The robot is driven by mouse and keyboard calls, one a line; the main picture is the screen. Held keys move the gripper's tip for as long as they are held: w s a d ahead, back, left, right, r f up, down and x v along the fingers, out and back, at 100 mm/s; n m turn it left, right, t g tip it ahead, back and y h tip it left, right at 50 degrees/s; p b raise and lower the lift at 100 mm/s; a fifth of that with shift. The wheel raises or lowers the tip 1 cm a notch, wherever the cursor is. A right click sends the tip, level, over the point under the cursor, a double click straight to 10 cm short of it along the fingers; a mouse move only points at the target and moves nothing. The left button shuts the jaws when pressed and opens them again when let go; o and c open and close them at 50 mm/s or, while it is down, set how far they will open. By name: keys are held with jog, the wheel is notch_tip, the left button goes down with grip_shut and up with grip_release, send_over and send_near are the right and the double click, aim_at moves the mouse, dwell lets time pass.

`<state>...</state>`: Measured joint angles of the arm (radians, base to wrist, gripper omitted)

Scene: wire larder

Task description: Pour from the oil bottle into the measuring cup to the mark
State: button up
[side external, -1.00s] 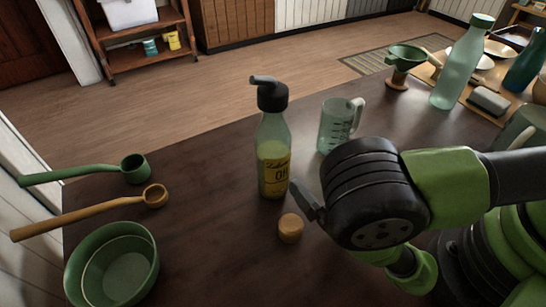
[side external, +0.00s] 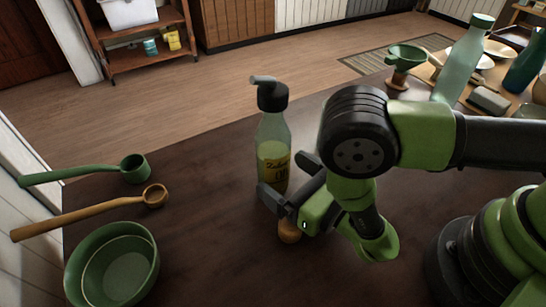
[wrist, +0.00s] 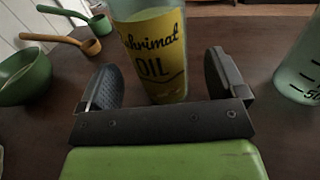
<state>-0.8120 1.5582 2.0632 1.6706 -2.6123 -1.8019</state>
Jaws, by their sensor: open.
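The oil bottle (side external: 272,150) stands upright on the dark table, with a black spout cap and a yellow label. In the wrist view the oil bottle (wrist: 154,50) stands just ahead of and between the fingers. My gripper (side external: 283,178) is open and low beside the bottle; it also shows in the wrist view (wrist: 162,82). No grip on the bottle shows. The measuring cup (wrist: 300,65) is at the right edge of the wrist view, clear with dark marks. In the side view my arm hides it.
A cork-coloured stopper (side external: 289,232) sits on the table under my gripper. A green ladle (side external: 134,168), a wooden ladle (side external: 155,195) and a green bowl (side external: 112,265) lie at the left. A tall green bottle (side external: 462,60) and a funnel on a stand (side external: 404,58) are at the back right.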

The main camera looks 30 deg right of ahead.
aim_at(272, 166)
jog(key=shift+x, duration=1.8)
jog(key=c, duration=1.3)
jog(key=shift+c, duration=0.2)
jog(key=shift+r, duration=0.15)
